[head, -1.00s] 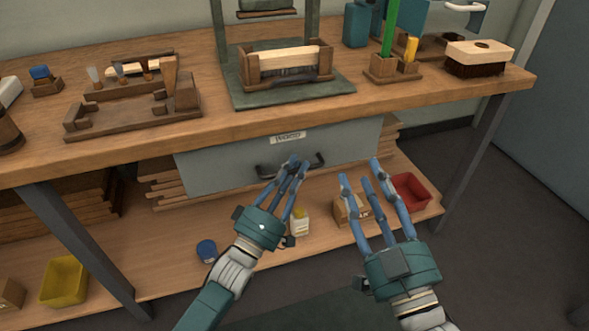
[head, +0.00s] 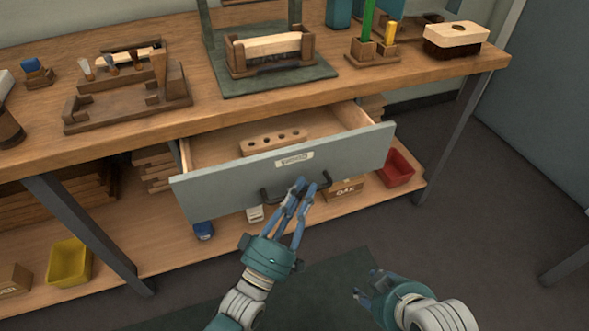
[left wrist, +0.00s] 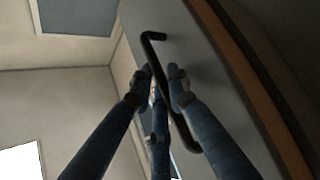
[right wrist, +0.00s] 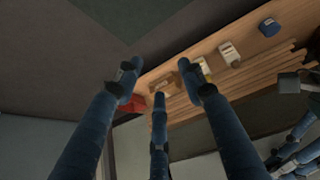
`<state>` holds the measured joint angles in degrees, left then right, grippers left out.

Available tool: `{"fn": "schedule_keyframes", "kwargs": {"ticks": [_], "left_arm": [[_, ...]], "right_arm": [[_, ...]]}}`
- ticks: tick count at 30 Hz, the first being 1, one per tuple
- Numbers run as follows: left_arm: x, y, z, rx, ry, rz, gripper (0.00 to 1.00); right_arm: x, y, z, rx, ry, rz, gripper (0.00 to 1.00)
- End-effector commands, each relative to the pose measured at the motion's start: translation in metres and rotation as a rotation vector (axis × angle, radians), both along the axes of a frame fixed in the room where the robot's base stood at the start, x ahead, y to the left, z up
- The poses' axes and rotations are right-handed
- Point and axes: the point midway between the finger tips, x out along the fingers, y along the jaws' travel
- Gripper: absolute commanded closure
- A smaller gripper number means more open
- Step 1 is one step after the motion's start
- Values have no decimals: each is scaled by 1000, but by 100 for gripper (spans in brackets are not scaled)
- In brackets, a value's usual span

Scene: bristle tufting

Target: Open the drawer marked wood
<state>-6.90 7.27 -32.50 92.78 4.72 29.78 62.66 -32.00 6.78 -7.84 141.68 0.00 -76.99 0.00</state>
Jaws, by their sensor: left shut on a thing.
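The grey drawer (head: 225,192) under the bench is pulled out. Its label (head: 294,160) is too small to read surely. A wooden block with several holes (head: 274,142) lies inside. My left gripper (head: 297,190) is shut on the drawer's dark bar handle (head: 322,180). In the left wrist view the fingers (left wrist: 164,75) close around the handle (left wrist: 183,130). My right gripper (head: 364,284) is low in front of the bench, clear of the drawer. In the right wrist view its fingers (right wrist: 163,85) are spread with nothing between them.
The bench top (head: 200,118) holds a wooden fixture (head: 130,100), a press base (head: 235,88) and a brush block (head: 455,38). On the lower shelf are a yellow bin (head: 69,263), a red bin (head: 397,168) and a box marked OAK (head: 345,190).

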Motion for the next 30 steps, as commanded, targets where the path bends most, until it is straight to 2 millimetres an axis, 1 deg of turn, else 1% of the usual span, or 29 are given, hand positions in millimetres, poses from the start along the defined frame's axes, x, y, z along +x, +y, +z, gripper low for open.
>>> {"fn": "schedule_keyframes", "kwargs": {"ticks": [1, 2, 3, 5, 11, 16, 18, 21, 27, 30], "left_arm": [[-9, -2, 1, 3, 5, 2, 100], [-15, -4, 1, 3, 5, 1, 100], [-22, -6, 1, 3, 5, 2, 100], [-32, -9, 1, 3, 5, 2, 100], [-71, -22, 0, 4, 6, 2, 100], [-116, -36, 0, 3, 7, 1, 100], [-133, -42, -1, 3, 6, 2, 100], [-157, -50, -1, 3, 6, 2, 100], [-196, -62, -2, 5, 5, 1, 100], [-209, -67, -2, 4, 3, 2, 100]], "right_arm": [[-18, -6, -3, -15, 71, -6, 60], [-29, -9, -7, -25, 115, -10, 60], [-44, -13, -11, -36, 173, -14, 60], [-66, -19, -15, -52, 254, -21, 60], [-64, -18, -4, -51, 247, -20, 60], [-63, -18, 5, -51, 247, -20, 60], [-59, -17, -11, -51, 258, -19, 60], [-55, -17, -23, -51, 261, -19, 60], [-53, -16, -38, -51, 267, -17, 60], [-52, -16, -42, -51, 269, -17, 60]]}}
